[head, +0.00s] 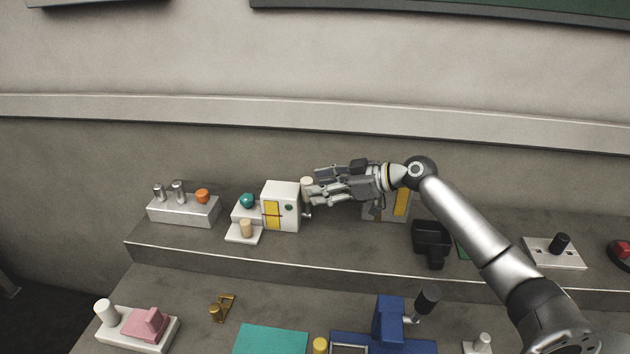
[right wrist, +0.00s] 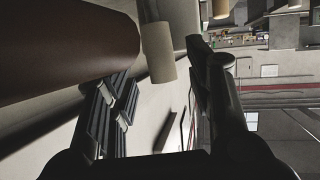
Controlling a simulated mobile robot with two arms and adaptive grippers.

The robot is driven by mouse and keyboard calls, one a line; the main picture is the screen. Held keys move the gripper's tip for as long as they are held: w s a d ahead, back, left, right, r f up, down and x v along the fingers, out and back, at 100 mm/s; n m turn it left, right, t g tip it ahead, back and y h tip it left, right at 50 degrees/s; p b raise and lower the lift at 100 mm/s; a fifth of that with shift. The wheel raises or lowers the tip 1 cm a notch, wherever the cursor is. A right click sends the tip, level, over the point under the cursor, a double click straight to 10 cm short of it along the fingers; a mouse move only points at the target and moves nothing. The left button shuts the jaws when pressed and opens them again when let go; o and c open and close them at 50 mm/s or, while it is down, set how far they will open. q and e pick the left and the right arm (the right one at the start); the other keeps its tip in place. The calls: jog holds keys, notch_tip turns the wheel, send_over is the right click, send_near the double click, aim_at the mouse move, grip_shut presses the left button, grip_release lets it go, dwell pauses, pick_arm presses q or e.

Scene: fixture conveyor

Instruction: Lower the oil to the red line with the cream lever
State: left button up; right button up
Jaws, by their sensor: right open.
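A white box (head: 282,193) stands on the raised back shelf, left of my right gripper. Its front has a yellow window (head: 271,213), probably the oil; I cannot make out a red line on it. The cream lever (head: 307,187) stands upright at the box's right side. My right gripper (head: 315,186) reaches in from the right, open, with its fingertips at the lever's handle. In the right wrist view the cream handle (right wrist: 160,55) shows between the two dark fingers (right wrist: 162,75); I cannot tell whether either touches it. My left gripper is not in view.
A teal knob (head: 247,201) and a tan peg (head: 246,228) stand just left of the box. A second light box with a yellow window (head: 401,203) is partly behind my right arm.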

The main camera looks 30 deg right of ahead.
jog(key=shift+x, duration=1.15)
grip_shut()
